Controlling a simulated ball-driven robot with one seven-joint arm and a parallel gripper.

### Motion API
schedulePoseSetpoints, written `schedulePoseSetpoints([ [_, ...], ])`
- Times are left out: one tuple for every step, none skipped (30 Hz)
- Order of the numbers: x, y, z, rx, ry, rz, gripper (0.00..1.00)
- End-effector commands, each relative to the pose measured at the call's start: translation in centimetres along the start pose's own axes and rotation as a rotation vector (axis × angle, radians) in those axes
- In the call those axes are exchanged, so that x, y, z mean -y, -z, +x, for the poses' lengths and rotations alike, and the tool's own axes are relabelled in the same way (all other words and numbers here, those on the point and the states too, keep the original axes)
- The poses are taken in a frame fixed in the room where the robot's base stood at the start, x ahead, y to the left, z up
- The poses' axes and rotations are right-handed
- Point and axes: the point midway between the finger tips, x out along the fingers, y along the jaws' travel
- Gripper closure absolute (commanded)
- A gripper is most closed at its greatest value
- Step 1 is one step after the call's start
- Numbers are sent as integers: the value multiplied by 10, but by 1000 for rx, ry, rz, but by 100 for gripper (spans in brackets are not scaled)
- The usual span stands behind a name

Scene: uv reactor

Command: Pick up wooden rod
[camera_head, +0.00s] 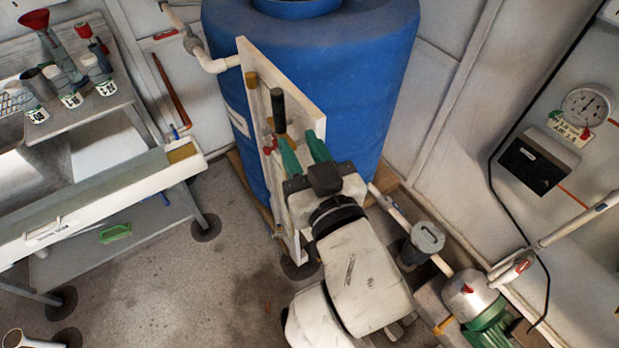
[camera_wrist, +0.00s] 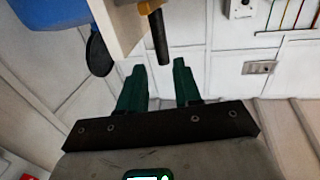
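My gripper (camera_head: 304,148) has two green fingers, spread apart with nothing between them; it is open. It also shows in the wrist view (camera_wrist: 158,70). A dark rod-like piece (camera_head: 278,110) sticks out from the pale board in front of the blue tank, just beyond the fingertips. In the wrist view this dark piece (camera_wrist: 159,38) hangs from a yellow fitting, its end near the gap between the fingertips. A thin reddish-brown rod (camera_head: 171,90) leans at the wall, upper left, apart from my gripper. I cannot tell for certain which is the wooden rod.
The blue tank (camera_head: 310,60) stands behind the pale board (camera_head: 300,88). A bench (camera_head: 110,195) with cups and a red funnel (camera_head: 35,19) is at the left. Pipes and a green motor (camera_head: 487,328) are at the lower right. Floor is clear at lower left-centre.

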Motion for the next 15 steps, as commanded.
schedulePoseSetpoints([
  [1,3,7,-4,1,0,67],
  [0,3,12,-4,0,0,67],
  [0,3,18,-2,-1,0,67],
  [0,3,23,-3,-1,0,67],
  [0,3,28,-2,-1,1,67],
  [0,3,34,-2,-1,1,67],
  [0,2,38,-1,-1,1,67],
  [0,2,41,-1,-1,1,67],
  [0,1,45,0,-1,1,67],
  [0,1,47,0,-2,1,67],
  [-1,1,49,0,-2,1,67],
  [-1,0,51,1,-2,0,67],
  [-1,0,52,1,-2,0,67],
  [-1,0,54,2,-2,0,67],
  [0,0,58,1,-2,0,67],
])
